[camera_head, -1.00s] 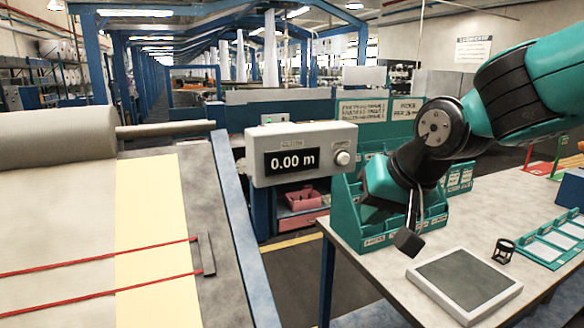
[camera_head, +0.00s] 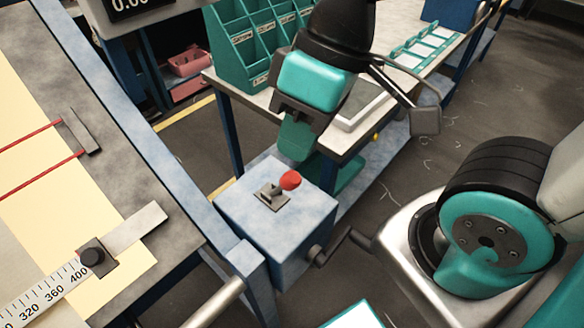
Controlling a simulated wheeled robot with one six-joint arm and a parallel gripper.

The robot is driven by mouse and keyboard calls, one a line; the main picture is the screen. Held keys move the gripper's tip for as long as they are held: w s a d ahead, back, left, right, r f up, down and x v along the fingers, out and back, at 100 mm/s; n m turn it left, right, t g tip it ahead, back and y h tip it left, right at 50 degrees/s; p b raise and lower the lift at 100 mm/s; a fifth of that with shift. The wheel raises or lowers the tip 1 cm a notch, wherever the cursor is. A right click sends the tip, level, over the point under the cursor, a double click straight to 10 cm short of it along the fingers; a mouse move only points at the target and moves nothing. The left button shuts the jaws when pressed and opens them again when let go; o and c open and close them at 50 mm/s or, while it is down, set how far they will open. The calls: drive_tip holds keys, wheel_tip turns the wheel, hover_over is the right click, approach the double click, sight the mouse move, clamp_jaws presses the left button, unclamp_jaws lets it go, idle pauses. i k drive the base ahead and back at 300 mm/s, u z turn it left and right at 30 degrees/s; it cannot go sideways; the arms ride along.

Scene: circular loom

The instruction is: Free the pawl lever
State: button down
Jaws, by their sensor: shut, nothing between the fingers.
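The pawl lever (camera_head: 290,181) has a red ball knob and stands in a metal slotted plate (camera_head: 270,198) on top of a blue box (camera_head: 240,222) at the centre. The lever leans to the upper right in the picture. My gripper (camera_head: 295,152) points down just above the knob in the picture, with a small visible gap. Its teal fingers look shut and empty. I cannot tell how far apart they are in depth.
A crank handle (camera_head: 340,245) sticks out of the box's right side. A ruler (camera_head: 45,295) with a black clamp and red cords lie on the loom bed at left. A workbench (camera_head: 262,98) with a teal bin rack (camera_head: 238,52) stands behind my arm.

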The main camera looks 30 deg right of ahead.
sight(282, 185)
drive_tip(key=u, duration=1.3)
drive_tip(key=k, duration=1.05)
drive_tip(key=z, duration=1.25)
